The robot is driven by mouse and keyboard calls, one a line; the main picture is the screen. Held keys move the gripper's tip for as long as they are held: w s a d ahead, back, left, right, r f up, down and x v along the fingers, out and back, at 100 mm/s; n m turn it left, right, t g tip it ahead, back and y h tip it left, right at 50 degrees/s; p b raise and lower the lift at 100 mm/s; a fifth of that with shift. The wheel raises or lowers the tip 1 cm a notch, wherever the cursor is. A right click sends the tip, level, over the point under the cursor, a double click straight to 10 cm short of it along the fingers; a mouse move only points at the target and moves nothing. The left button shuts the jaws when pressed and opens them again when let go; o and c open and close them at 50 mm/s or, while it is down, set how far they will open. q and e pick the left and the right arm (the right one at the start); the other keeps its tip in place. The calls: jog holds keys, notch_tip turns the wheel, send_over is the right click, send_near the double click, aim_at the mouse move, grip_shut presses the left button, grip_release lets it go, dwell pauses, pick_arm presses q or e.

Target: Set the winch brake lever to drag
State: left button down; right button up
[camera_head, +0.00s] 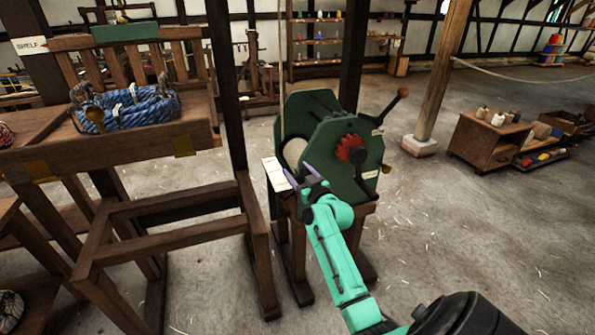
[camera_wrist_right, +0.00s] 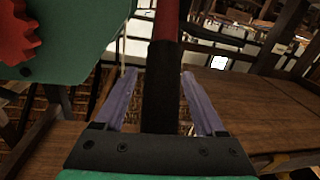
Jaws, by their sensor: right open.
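The green winch (camera_head: 325,150) stands on a wooden stand, with a red toothed wheel (camera_head: 351,149) on its face. A lever with a red shaft and black grip (camera_wrist_right: 158,105) runs between the fingers of my right gripper (camera_wrist_right: 159,74) in the wrist view. The fingers are open, one on each side of the grip, with visible gaps. In the head view my right gripper (camera_head: 302,172) is at the winch's lower left front, and I cannot make out this lever there. A handle with a brown knob (camera_head: 403,92) sticks out at the winch's upper right. My left gripper is not in view.
A white card (camera_head: 276,173) with unreadable marks is at the winch's left. A wooden rack (camera_head: 160,205) with a blue rope coil (camera_head: 126,107) stands close on the left. A post (camera_head: 440,75) and a low cabinet (camera_head: 487,142) stand to the right. The floor (camera_head: 470,240) right of the winch is clear.

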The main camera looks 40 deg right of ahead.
jog(key=shift+c, duration=0.4)
grip_shut()
dwell(1.0)
